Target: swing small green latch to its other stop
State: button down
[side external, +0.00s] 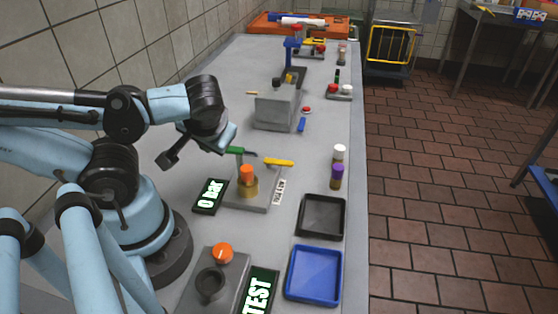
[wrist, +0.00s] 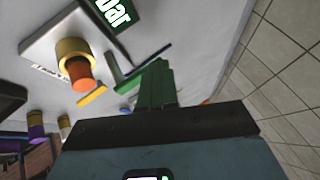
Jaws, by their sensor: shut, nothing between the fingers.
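My gripper's green fingers (wrist: 155,82) are together in the wrist view, with nothing between them. The small green latch, a thin dark green bar (wrist: 128,83), lies beside the fingers and partly passes behind them. I cannot tell whether they touch. In the side view a small green piece (side external: 236,150) shows just below the wrist, near the grey plate; I cannot tell there where finger ends and latch begins. A yellow bar (side external: 279,162) lies to its right. An orange-topped brass cylinder (side external: 247,178) stands on the plate in front.
A black sign (side external: 210,196) lies left of the plate. A grey block (side external: 277,109) stands behind. White and purple bottles (side external: 337,175) stand to the right. A black tray (side external: 321,198) and a blue tray (side external: 290,274) lie nearer the front.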

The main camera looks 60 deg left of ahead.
jog(key=shift+a, duration=0.35)
dwell(0.4)
jog(key=shift+w, duration=0.15)
